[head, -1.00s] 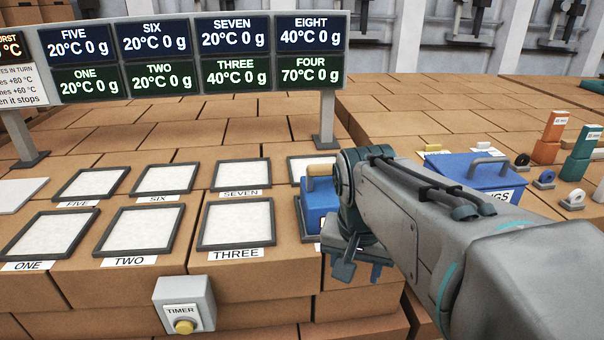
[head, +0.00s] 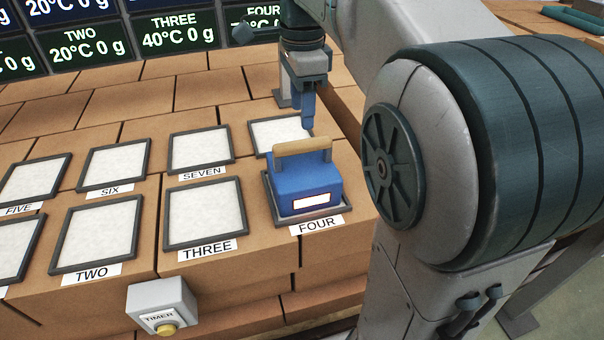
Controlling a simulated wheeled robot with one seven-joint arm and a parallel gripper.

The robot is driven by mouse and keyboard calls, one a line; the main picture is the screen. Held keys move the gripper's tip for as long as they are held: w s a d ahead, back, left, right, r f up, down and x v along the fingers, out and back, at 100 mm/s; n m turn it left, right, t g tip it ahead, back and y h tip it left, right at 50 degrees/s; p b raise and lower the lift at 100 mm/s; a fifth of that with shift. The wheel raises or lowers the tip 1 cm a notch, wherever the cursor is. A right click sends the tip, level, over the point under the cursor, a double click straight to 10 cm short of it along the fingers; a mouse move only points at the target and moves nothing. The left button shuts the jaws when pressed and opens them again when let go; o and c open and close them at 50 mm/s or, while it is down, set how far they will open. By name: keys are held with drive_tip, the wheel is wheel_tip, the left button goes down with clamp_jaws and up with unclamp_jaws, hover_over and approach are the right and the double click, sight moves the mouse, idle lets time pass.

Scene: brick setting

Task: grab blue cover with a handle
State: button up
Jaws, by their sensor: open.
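The blue cover (head: 286,192) sits on the pad marked FOUR in the head view. It is a blue box with a tan bar handle (head: 302,146) on top and a bright white, red-edged window on its front. My gripper (head: 309,126) points down just above and behind the handle's right part in the picture. Its blue fingers line up one behind the other from this angle, so the gap between them is hard to see. It is open, with nothing seen between the fingers. The cover rests upright on its pad.
Framed white pads stand in two rows, with THREE (head: 203,213) and SEVEN (head: 201,149) left of the cover. The timer box (head: 161,304) is at the front ledge. Display panels (head: 172,32) stand at the back. My arm hides much of the right side.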

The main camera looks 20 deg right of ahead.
sight(303, 141)
wheel_tip(303, 141, down, 9)
drive_tip(key=shift+r+p, duration=0.15)
drive_tip(key=shift+p, duration=0.35)
clamp_jaws()
drive_tip(key=shift+r, duration=0.15)
idle(1.2)
